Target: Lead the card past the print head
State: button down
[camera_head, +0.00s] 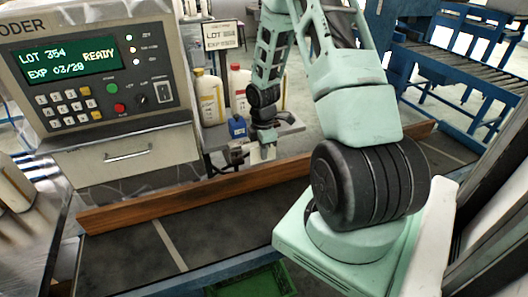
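My gripper (263,150) hangs at the end of my pale green arm, just behind the wooden rail of the conveyor. A small pale piece shows at its fingertips; I cannot tell whether it is the card or the fingers themselves. Whether the fingers are open or shut is too small to see. The coder unit (100,85) stands at the left, its green screen reading LOT 354, EXP 03/20 and READY. I cannot make out the print head clearly; small grey parts show just left of my gripper.
A wooden rail (165,202) runs along the dark conveyor belt (125,258). White bottles (209,97) and a blue container (237,127) stand behind my gripper. A LOT/EXP sign (222,36) is above them. A green crate (252,281) is at the front; a blue roller conveyor (465,66) is back right.

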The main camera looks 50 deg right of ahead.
jog(key=shift+w+d+f+b, duration=0.2)
jog(key=shift+w+d+f, duration=0.25)
jog(key=shift+w+f, duration=0.35)
jog(key=shift+w+d+f+b, duration=0.2)
jog(key=shift+w+d+f, duration=0.35)
jog(key=shift+f, duration=0.3)
jog(key=shift+a, duration=0.1)
jog(key=shift+w+a, duration=0.15)
jog(key=shift+w+a, duration=1.3)
jog(key=shift+a, duration=0.8)
jog(key=shift+w+a, duration=1.25)
jog(key=shift+a, duration=0.8)
jog(key=shift+w+a, duration=1.3)
jog(key=shift+a, duration=0.8)
jog(key=shift+s+a+r+p, duration=0.3)
jog(key=shift+s+r, duration=0.1)
jog(key=shift+r, duration=0.1)
jog(key=shift+s+a+r+p, duration=0.25)
jog(key=shift+s+r, duration=0.15)
jog(key=shift+r, duration=0.05)
jog(key=s+a+r+p, duration=0.2)
jog(key=s+r, duration=0.2)
jog(key=shift+s+a+p, duration=0.2)
jog(key=shift+a+p, duration=0.1)
jog(key=shift+p, duration=0.1)
